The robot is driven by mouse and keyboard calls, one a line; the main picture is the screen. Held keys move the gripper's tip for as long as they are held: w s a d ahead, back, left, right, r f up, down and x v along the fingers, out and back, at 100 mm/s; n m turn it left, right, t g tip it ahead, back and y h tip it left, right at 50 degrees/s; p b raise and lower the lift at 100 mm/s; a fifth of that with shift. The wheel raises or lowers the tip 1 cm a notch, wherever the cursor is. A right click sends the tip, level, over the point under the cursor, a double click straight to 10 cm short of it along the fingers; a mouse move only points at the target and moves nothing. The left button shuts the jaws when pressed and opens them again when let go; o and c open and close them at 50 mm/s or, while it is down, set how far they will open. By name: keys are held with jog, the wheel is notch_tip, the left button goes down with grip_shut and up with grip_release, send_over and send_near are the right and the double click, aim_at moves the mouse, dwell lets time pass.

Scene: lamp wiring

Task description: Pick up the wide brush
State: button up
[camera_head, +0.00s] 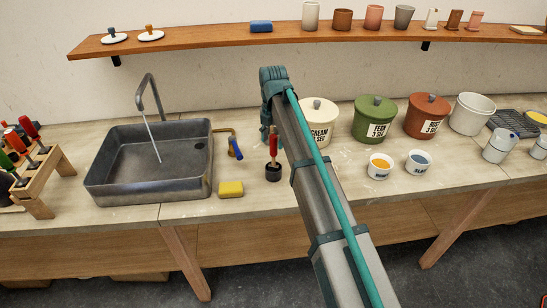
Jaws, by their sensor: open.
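I cannot tell for certain which tool is the wide brush. A red-handled tool (273,146) stands upright at a small black round holder (273,173) on the worktop, right of the sink. A blue-handled tool (235,148) with a yellowish bent frame lies beside the sink. My gripper (267,140) points down at the far end of my arm, close to the red-handled tool in the picture. It is open and small in view. Its fingers are hard to make out, and I cannot tell whether they touch the tool. My arm hides part of the worktop.
A metal sink (103,181) and a yellow sponge (231,189) lie left. A wooden tool rack (40,181) stands far left. A shelf (210,39) runs above.

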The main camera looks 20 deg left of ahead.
aim_at(273, 145)
jog(key=shift+s+f+p, duration=0.1)
jog(key=shift+f+p, duration=0.35)
jog(key=shift+f, duration=1.1)
grip_shut()
